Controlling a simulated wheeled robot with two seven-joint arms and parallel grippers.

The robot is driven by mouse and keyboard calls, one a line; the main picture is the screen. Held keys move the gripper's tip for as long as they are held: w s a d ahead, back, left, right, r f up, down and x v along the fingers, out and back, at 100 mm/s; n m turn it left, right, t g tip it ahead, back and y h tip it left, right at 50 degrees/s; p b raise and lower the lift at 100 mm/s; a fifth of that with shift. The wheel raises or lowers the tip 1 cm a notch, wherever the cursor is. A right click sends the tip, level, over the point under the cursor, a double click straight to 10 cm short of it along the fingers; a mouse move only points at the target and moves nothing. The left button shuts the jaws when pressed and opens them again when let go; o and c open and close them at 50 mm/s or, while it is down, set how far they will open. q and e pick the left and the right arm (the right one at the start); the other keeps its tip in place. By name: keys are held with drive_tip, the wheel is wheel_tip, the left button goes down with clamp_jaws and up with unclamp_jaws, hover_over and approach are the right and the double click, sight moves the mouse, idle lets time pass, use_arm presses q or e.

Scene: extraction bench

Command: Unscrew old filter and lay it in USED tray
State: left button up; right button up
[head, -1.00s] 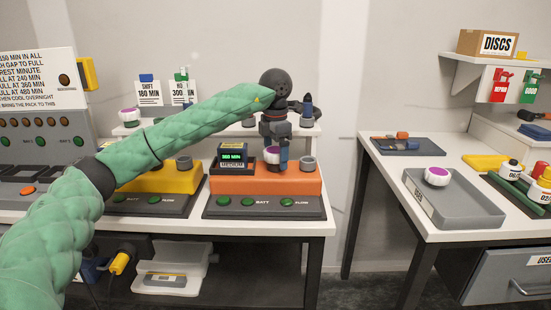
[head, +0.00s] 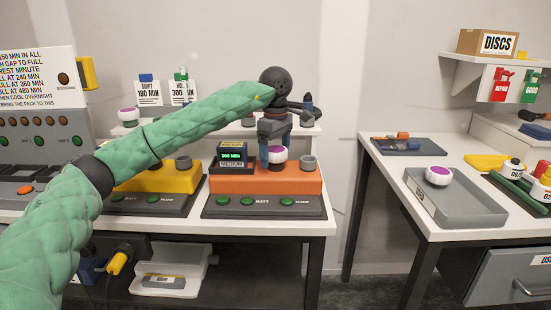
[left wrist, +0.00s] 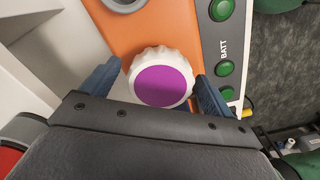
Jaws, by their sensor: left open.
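The filter (head: 277,153), a white ribbed knob with a purple top, sits on the orange unit (head: 300,180) on the left bench. My left gripper (head: 270,152) is open above it, pointing down. In the left wrist view the filter (left wrist: 162,80) lies between the two blue fingers, with a gap visible at least on the left side. My right gripper is not seen.
A small display box (head: 232,155) and a grey ring (head: 309,163) flank the filter on the orange unit. A yellow unit (head: 165,180) stands to the left. Bottles (head: 513,172) stand right of the tray. A gap of floor separates the benches.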

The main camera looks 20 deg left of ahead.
use_arm(q)
drive_tip(key=shift+m, duration=2)
drive_tip(key=m+b, duration=0.1)
drive_tip(key=m, duration=0.3)
drive_tip(key=c, duration=1.1)
drive_tip(key=n, duration=0.3)
drive_tip(key=shift+p, duration=0.3)
drive_tip(key=shift+n, duration=0.3)
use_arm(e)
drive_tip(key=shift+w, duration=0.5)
